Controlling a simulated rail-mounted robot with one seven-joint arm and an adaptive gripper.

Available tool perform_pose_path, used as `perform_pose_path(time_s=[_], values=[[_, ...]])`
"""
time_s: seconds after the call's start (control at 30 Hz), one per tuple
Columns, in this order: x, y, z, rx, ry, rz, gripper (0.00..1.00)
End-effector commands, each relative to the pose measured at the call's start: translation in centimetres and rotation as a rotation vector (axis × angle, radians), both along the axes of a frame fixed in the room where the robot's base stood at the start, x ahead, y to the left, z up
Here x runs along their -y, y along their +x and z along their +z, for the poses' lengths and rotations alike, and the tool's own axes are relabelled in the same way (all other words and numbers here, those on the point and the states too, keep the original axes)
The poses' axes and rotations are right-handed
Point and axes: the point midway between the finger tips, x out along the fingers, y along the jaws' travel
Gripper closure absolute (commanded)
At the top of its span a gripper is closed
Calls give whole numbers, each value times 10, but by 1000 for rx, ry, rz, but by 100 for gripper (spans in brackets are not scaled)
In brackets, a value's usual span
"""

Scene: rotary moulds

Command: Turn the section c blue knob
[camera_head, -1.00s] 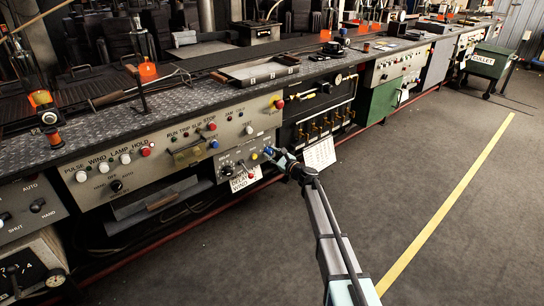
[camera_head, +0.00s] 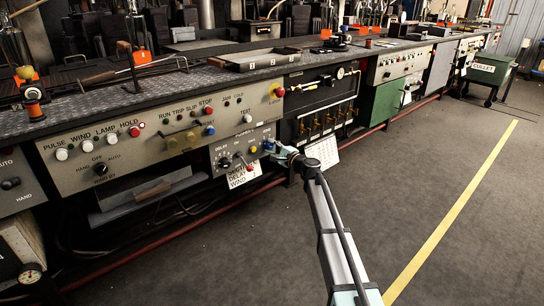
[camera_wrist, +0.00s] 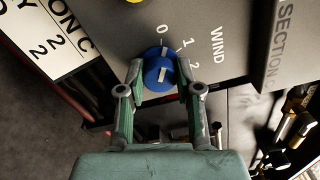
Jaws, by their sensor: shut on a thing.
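The blue knob (camera_wrist: 158,70) sits on a grey panel, beside the label WIND and the numbers 0, 1 and 2. A white stripe runs across its face, with its upper end near the 0 and 1 marks. My gripper (camera_wrist: 160,76) is shut on the knob, one finger on each side. In the head view, my gripper (camera_head: 271,146) is at the right end of the small lower control panel (camera_head: 222,155), where it partly hides the knob.
A SECTION label (camera_wrist: 285,35) is on a raised edge right of the knob. A white card (camera_wrist: 58,42) lies at upper left. Brass fittings (camera_wrist: 292,115) stick out at right. In the head view, a red lever knob (camera_head: 249,168) is close left of my gripper. The floor (camera_head: 410,190) is clear.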

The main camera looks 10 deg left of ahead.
Motion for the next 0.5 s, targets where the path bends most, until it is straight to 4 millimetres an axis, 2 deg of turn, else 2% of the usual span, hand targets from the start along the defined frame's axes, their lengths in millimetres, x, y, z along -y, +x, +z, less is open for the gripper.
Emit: perform_pose_path(time_s=[0.5], values=[[-1,1,0,138,-129,-1,100]])
